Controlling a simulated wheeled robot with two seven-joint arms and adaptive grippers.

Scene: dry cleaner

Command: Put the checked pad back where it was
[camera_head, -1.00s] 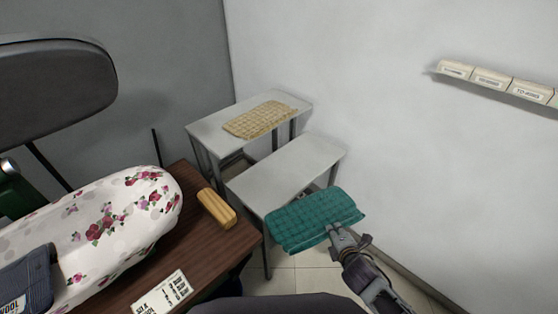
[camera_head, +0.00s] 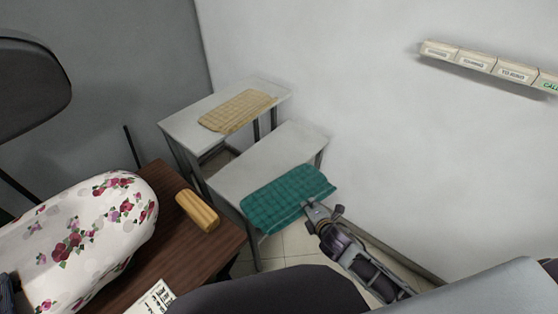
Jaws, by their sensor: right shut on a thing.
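A teal checked pad (camera_head: 285,197) is held by my right gripper (camera_head: 312,210), which is shut on its near right edge. The pad looks roughly level and overlaps the near edge of the nearer grey table (camera_head: 255,158) in the picture. I cannot tell whether it touches the tabletop. The visible part of that tabletop is bare. A beige checked pad (camera_head: 237,111) lies flat on the farther grey table (camera_head: 190,126). My left gripper is not in view.
A brown wooden table (camera_head: 185,250) on the left bears a floral ironing board (camera_head: 85,235), a yellow wooden block (camera_head: 198,211) and a printed card (camera_head: 153,300). A shelf with labelled boxes (camera_head: 475,62) is on the right wall.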

